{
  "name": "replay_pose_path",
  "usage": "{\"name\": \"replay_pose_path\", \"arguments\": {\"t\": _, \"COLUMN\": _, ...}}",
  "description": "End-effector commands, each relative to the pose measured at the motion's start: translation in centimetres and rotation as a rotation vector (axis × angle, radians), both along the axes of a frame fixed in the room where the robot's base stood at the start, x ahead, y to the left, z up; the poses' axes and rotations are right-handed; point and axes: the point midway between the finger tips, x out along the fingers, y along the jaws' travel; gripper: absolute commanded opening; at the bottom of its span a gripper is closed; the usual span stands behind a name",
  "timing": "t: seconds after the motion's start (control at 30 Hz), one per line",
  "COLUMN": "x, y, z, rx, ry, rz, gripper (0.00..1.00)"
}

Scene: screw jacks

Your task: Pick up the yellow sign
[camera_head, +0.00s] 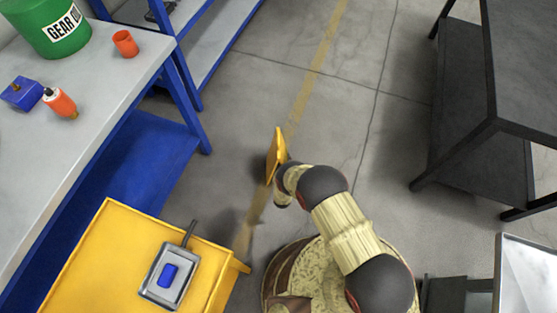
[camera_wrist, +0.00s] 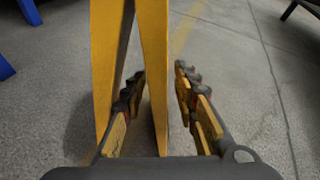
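The yellow sign (camera_head: 277,155) is a folded, two-panel shape at the end of my arm in the camera_head view. My gripper (camera_wrist: 159,70) is open, with one dark, yellow-padded finger on each side of the right panel. Floor shows between that panel and the right finger. The left finger is in front of the gap between the panels. I cannot tell whether the sign touches the floor.
A yellow cart (camera_head: 102,252) carries a grey tray-like tool with a blue block. A grey bench (camera_head: 95,110) on blue legs holds a green bucket (camera_head: 50,27) and small orange and blue items. A dark table (camera_head: 525,60) stands right. The floor beyond the sign is clear.

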Motion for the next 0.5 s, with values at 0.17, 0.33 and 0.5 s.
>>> {"name": "replay_pose_path", "arguments": {"t": 0.17, "x": 2.4, "y": -0.2, "z": -1.3, "rx": 0.001, "ry": 0.0, "rz": -0.001, "gripper": 0.3}}
{"name": "replay_pose_path", "arguments": {"t": 0.33, "x": 2.7, "y": -0.1, "z": -1.2, "rx": 0.0, "ry": 0.0, "rz": 0.0, "gripper": 0.3}}
{"name": "replay_pose_path", "arguments": {"t": 0.5, "x": 2.7, "y": -0.1, "z": -1.2, "rx": 0.0, "ry": 0.0, "rz": 0.0, "gripper": 0.25}}
